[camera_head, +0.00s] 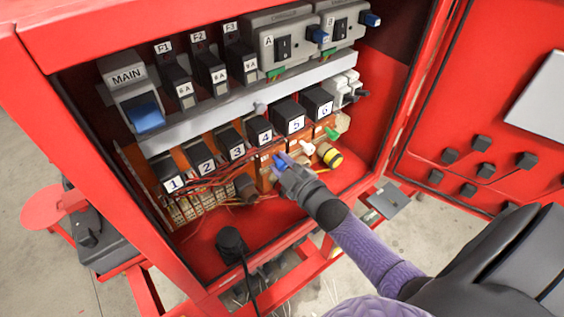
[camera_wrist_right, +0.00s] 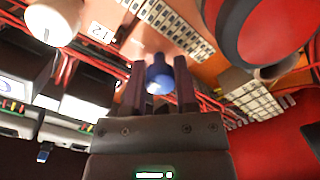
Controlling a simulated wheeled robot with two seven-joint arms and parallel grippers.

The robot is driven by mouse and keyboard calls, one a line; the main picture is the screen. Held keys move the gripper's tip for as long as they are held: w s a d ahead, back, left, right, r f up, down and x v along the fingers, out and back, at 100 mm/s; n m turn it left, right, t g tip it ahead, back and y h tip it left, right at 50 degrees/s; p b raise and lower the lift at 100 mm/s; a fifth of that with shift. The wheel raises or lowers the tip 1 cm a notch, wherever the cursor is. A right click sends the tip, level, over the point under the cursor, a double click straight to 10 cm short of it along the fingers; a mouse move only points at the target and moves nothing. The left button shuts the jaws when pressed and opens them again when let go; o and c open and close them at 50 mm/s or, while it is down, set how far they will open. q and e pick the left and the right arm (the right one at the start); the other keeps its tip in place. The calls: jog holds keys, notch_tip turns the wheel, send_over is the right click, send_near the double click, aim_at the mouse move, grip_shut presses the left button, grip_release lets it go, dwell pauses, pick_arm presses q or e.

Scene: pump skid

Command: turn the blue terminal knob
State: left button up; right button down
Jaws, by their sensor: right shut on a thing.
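The blue terminal knob (camera_head: 280,161) sits on the orange terminal panel inside the red cabinet, below the row of numbered black relays. In the right wrist view the blue knob (camera_wrist_right: 158,74) lies between the two dark fingers. My right gripper (camera_head: 284,164) reaches in from the lower right and is shut on the knob. The fingers also show in the right wrist view (camera_wrist_right: 159,90), one on each side of the knob. The fingers hide part of the knob in the head view. My left gripper is not in view.
A green knob (camera_head: 332,134) is farther right. Numbered relays (camera_head: 258,131) and red wires crowd above and left. The open red door (camera_head: 475,130) stands at the right.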

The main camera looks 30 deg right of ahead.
jog(key=shift+f, duration=0.1)
dwell(0.3)
jog(key=shift+c, duration=2)
grip_release()
jog(key=s, duration=1)
jog(key=shift+d+r, duration=0.25)
jog(key=shift+d, duration=0.15)
